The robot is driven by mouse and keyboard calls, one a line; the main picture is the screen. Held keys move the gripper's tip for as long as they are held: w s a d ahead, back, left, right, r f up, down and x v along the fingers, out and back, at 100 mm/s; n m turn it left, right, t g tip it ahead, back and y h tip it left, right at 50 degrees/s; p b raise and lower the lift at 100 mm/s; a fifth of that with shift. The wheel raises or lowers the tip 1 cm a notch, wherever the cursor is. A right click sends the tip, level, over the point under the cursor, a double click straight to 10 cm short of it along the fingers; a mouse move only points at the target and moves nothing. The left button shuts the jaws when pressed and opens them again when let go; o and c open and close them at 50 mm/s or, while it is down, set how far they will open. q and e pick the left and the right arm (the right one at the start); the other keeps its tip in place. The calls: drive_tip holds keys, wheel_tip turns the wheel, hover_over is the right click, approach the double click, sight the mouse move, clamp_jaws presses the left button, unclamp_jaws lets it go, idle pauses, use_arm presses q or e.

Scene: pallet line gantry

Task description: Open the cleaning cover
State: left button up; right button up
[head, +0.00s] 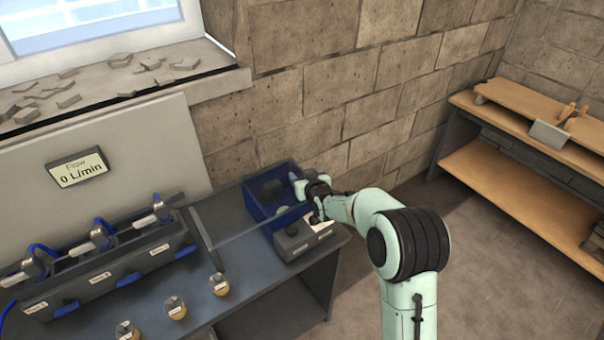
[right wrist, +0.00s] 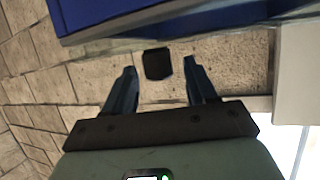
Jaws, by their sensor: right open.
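A clear, see-through panel (head: 250,232), which looks like the cleaning cover, spans the right part of the dark bench from a dark upright bar (head: 201,228) towards my right gripper. My right gripper (head: 312,194) is at the right end of this panel, beside the blue bin. In the right wrist view, my right gripper (right wrist: 159,66) is open, and a small black block (right wrist: 157,64) shows between its fingertips. I cannot tell if the fingers touch it, or whether it is the cover's handle. My left gripper is not in view.
The blue bin (head: 258,208) and a grey box with a dark knob (head: 290,243) stand at the bench's right end. Several small round jars (head: 176,308) line its front. A valve rack (head: 110,265) is on the left. A wooden shelf (head: 520,190) stands far right, with clear floor between.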

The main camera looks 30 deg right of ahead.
drive_tip(key=shift+w+d+f, duration=0.1)
drive_tip(key=shift+w+f, duration=0.15)
drive_tip(key=shift+w, duration=0.35)
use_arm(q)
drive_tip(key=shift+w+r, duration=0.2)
use_arm(e)
clamp_jaws()
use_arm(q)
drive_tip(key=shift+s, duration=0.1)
